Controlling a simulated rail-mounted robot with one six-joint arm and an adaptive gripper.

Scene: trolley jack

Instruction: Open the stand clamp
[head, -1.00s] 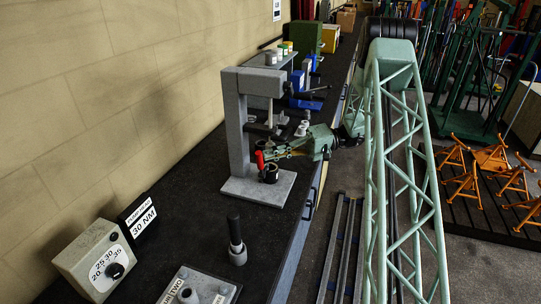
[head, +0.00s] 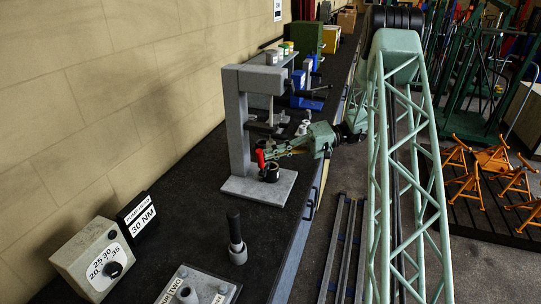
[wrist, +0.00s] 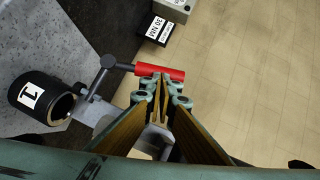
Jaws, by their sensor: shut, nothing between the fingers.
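The grey stand (head: 238,125) stands upright on its base plate on the dark bench. Its clamp has a red handle (head: 260,158), seen low by the column. In the wrist view the red handle (wrist: 160,71) sits on a grey lever with a round knob (wrist: 108,62). My gripper (wrist: 161,84) is shut and empty. Its fingertips are right at the red handle; I cannot tell whether they touch it.
A dark socket-like tool (head: 236,240) stands on the bench in front of the stand. A torque dial box (head: 98,262) and a 30 NM display (head: 138,216) are at the left by the wall. Blue items (head: 306,103) are behind the stand.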

